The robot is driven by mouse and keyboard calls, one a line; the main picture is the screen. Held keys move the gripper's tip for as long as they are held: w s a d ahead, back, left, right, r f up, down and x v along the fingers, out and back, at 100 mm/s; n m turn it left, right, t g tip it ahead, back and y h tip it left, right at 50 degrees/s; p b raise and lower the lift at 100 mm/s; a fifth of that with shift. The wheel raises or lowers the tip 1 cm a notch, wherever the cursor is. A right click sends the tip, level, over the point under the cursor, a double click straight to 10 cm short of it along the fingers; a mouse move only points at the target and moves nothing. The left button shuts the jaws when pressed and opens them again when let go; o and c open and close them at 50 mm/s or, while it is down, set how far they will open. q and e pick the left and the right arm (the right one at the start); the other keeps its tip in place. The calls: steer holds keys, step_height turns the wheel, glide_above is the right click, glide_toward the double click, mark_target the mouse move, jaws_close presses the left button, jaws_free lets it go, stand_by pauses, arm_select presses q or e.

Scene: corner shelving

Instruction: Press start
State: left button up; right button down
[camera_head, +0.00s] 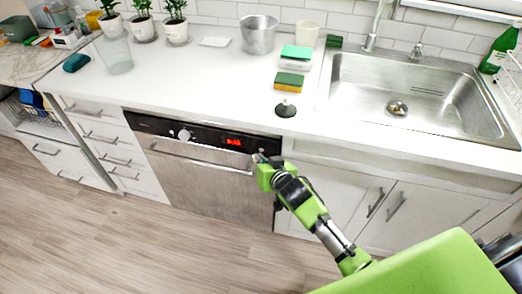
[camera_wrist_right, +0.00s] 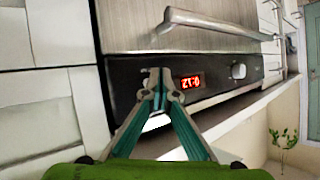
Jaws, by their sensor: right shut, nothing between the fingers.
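The dishwasher (camera_head: 205,185) is built in under the white counter, its door shut. Its black control panel (camera_head: 160,127) has a round knob (camera_head: 184,135) and a red lit display (camera_head: 234,142). In the right wrist view the display (camera_wrist_right: 190,82) and the knob (camera_wrist_right: 238,71) show beyond my fingers. My right gripper (camera_head: 263,158) is shut and empty, its fingertips at the panel's right end, to the right of the display. In the right wrist view the gripper (camera_wrist_right: 155,75) overlaps the panel; I cannot tell whether the tips touch it. My left gripper is not in view.
The dishwasher's bar handle (camera_head: 220,166) sticks out just below the panel. The counter (camera_head: 200,75) above holds sponges (camera_head: 289,82), a black stopper (camera_head: 286,109), a metal pot (camera_head: 258,34) and potted plants (camera_head: 143,26). A sink (camera_head: 420,90) is at right. The wooden floor in front is clear.

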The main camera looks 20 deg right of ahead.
steer(key=shift+w, duration=0.1)
stand_by(0.7)
steer(key=shift+w+d, duration=0.25)
